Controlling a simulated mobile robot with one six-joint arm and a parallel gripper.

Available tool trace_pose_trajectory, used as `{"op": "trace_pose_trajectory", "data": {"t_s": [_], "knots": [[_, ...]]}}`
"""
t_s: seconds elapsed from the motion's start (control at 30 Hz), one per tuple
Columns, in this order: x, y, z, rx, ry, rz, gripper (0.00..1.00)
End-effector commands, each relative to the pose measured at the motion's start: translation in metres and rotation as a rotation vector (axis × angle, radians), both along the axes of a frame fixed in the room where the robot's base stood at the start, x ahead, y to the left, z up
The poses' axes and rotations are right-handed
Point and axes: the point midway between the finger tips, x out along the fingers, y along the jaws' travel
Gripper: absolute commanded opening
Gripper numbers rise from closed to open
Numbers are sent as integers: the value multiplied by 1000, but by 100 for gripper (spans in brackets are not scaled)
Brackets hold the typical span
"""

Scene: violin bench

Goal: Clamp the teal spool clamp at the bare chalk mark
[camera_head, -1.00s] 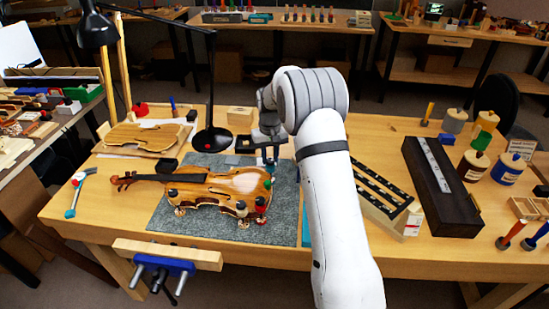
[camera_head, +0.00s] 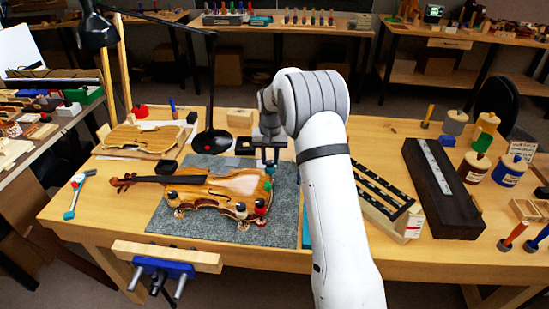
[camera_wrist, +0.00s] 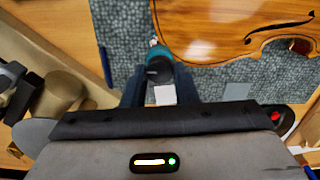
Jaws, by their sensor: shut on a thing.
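The teal spool clamp (camera_wrist: 158,55) is between the fingers of my gripper (camera_wrist: 160,88) in the wrist view, its dark knob towards me. My gripper is shut on it, just off the edge of the violin body (camera_wrist: 225,30). In the head view my gripper (camera_head: 267,160) is above the far right side of the violin (camera_head: 205,187), which lies on a grey mat (camera_head: 185,228). Several spool clamps, among them a red one (camera_head: 260,204) and a dark one (camera_head: 241,208), stand along the violin's near edge. I cannot make out the bare chalk mark.
A lamp base (camera_head: 212,140) stands behind the violin, and a loose violin plate (camera_head: 145,137) lies at the left. A slotted rack (camera_head: 383,190) and a dark long block (camera_head: 440,190) are on the right. The mat's front left is clear.

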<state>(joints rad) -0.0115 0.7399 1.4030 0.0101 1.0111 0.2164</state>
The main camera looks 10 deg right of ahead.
Motion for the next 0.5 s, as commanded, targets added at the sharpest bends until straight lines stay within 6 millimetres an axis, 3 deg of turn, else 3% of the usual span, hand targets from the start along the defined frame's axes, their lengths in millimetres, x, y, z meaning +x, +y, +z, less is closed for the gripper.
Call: {"op": "trace_pose_trajectory", "data": {"t_s": [0.07, 0.1, 0.33, 0.5], "knots": [[2, 4, 2, 5, -6, 2, 3], [2, 4, 2, 5, -6, 2, 28], [1, 2, 1, 2, -4, 2, 47], [1, 1, 1, 2, -2, 1, 49]]}}
